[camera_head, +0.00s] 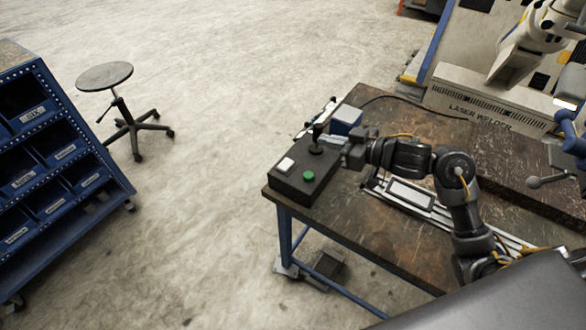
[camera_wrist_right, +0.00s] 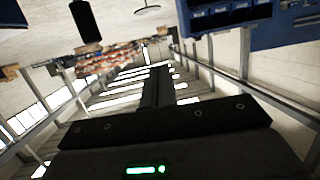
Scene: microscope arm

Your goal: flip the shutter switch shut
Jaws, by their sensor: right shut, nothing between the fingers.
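A dark control box (camera_head: 299,187) sits at the left corner of the workbench. On its top are a white rocker-like switch (camera_head: 286,164), a round green button (camera_head: 308,176) and an upright black joystick (camera_head: 317,140). None has a readable label, so I cannot tell for sure which is the shutter switch or how it is set. My right gripper (camera_head: 329,141) is shut and empty, at the joystick's right side. I cannot tell whether it touches the stick. In the right wrist view its dark fingers (camera_wrist_right: 157,90) are together. My left gripper is not in view.
The brown workbench (camera_head: 365,237) holds a small blue box (camera_head: 346,120) behind the control box and a railed fixture (camera_head: 408,195) under my arm. A white laser welder (camera_head: 470,100) stands at the back right. A stool (camera_head: 104,76) and blue bin rack (camera_head: 60,160) stand left.

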